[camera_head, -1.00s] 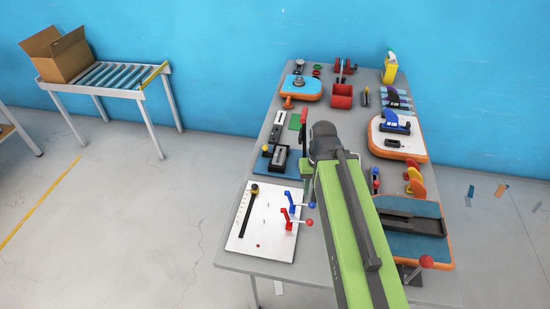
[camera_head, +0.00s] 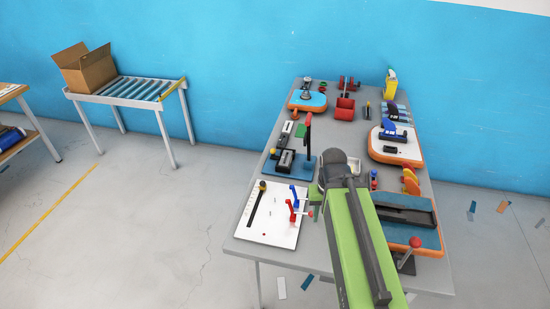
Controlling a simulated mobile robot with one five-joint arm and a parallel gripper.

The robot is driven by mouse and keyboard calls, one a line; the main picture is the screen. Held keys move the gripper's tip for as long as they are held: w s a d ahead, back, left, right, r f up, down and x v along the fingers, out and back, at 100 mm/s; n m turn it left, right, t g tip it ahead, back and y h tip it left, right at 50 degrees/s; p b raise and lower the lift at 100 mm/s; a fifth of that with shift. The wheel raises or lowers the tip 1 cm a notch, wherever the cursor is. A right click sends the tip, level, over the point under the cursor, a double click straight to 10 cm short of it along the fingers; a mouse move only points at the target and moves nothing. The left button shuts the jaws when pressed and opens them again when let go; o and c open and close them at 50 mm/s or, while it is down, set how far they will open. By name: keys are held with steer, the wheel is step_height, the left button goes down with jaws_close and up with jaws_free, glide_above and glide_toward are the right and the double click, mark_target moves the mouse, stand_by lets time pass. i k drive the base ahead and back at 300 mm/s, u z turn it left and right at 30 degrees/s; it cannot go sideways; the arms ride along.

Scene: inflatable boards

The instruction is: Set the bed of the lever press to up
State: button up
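The lever press is not marked, so I cannot be sure which device it is. One likely device is on a blue base (camera_head: 273,171) at the table's left: a black block (camera_head: 286,160) with a tall upright lever with a red grip (camera_head: 308,120) beside it. Whether its bed is up or down is too small to tell. Another lever, with a red ball (camera_head: 415,243), leans at the front right by a blue board with a dark channel (camera_head: 405,209).
A white panel (camera_head: 280,232) with a black slider and red and blue levers lies at the front left. Orange-rimmed boards (camera_head: 397,157), a red bin (camera_head: 345,108) and a yellow object (camera_head: 391,82) stand farther back. A roller table (camera_head: 135,90) with a cardboard box (camera_head: 86,70) stands left across open floor.

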mark_target(273, 151)
steer(key=z, duration=0.2)
steer(key=k, duration=0.1)
steer(key=u, duration=2.75)
steer(key=k, duration=1.05)
steer(key=z, duration=1)
steer(key=i, duration=1.65)
steer(key=u, duration=0.05)
